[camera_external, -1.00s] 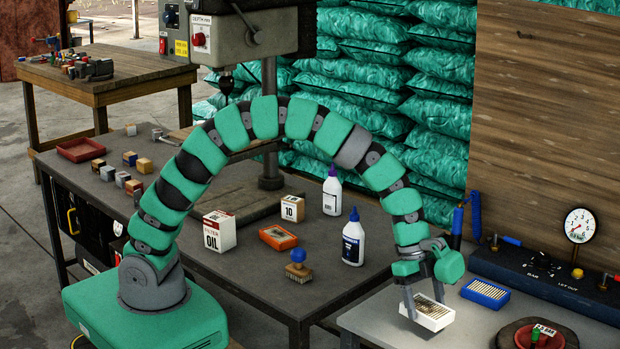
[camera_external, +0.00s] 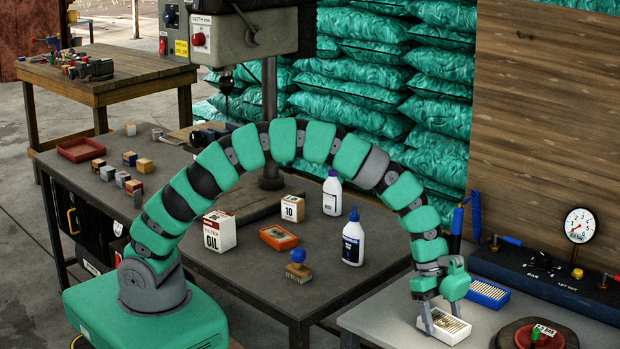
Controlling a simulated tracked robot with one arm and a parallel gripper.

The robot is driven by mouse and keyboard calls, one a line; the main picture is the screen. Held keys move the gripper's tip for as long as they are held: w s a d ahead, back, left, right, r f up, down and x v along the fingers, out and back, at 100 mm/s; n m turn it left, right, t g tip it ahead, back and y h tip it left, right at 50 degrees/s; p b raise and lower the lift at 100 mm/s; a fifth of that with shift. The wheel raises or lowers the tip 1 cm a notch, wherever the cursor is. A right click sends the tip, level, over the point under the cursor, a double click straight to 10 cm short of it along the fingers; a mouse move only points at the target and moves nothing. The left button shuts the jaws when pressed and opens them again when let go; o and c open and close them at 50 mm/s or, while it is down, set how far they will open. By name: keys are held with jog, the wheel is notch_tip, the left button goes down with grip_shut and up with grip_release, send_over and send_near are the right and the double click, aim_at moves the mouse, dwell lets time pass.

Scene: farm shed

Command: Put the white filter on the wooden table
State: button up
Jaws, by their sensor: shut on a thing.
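The white filter (camera_external: 452,333) is a small white-framed block with a pleated tan top, at the lower right over the grey bench. My gripper (camera_external: 441,319) points down and is shut on it, with a finger at each side. I cannot tell whether the filter touches the bench top. The wooden table (camera_external: 118,87) stands at the back left, far from my gripper, with several small tools and parts on its top.
The dark table (camera_external: 270,340) between holds bottles, an oil box (camera_external: 219,231), a brush (camera_external: 298,268) and a drill press (camera_external: 268,120).

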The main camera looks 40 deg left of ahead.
jog(key=o, duration=1.2)
